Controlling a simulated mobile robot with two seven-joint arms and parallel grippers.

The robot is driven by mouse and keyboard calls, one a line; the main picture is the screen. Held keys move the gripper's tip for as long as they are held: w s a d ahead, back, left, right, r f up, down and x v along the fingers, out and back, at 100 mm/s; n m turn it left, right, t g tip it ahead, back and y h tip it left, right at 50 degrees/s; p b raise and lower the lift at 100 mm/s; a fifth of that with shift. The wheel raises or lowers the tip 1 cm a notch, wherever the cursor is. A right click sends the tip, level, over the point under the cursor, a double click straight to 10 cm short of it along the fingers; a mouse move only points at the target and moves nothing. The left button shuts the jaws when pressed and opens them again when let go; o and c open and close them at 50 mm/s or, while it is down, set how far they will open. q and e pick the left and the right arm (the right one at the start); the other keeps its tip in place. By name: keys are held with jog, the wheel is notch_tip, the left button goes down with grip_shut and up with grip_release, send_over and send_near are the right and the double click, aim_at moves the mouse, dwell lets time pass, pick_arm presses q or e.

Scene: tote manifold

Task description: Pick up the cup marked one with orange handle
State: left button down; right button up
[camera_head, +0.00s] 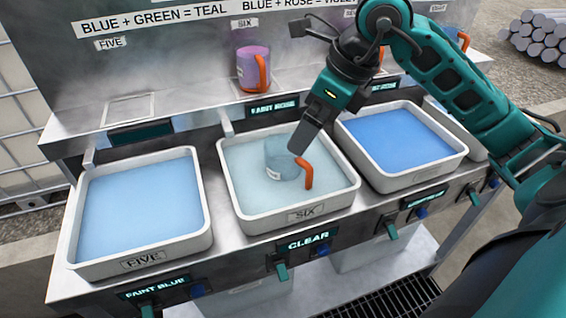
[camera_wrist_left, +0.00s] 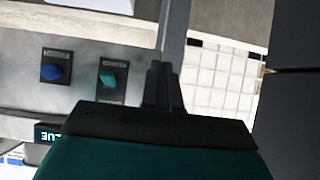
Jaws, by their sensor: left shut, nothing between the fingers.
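A teal-grey translucent-looking cup (camera_head: 282,158) with an orange handle (camera_head: 306,172) sits tilted in the pale liquid of the tub labelled SIX (camera_head: 351,192). A small white label shows on its side, but I cannot read it. My right gripper (camera_head: 299,146) reaches down from the upper right, its grey fingers at the cup's rim. I cannot tell whether they are closed on it. A purple cup (camera_head: 248,66) with an orange handle stands on the back shelf under the SIX sign. My left gripper (camera_wrist_left: 164,84) is shut and empty in the left wrist view, away from the cups.
The tub labelled FIVE (camera_head: 199,224) holds light blue liquid, and a right-hand tub (camera_head: 457,160) holds stronger blue. Valves and a CLEAR display (camera_head: 308,241) line the front edge. The shelf spot under the FIVE sign (camera_head: 111,43) is empty. Another orange handle (camera_head: 463,41) shows behind my right arm.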

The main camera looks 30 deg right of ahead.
send_near(288, 155)
jog(key=s+a+f, duration=0.2)
jog(key=a, duration=0.1)
jog(key=shift+w+b+x, duration=0.15)
jog(key=shift+w+x, duration=0.05)
jog(key=shift+x, duration=1.1)
jog(key=shift+w+b+x, duration=0.15)
jog(key=shift+w+x, duration=0.05)
jog(key=shift+x, duration=1.1)
jog(key=shift+d+r, duration=0.1)
jog(key=shift+r, duration=0.15)
jog(key=c, duration=1.1)
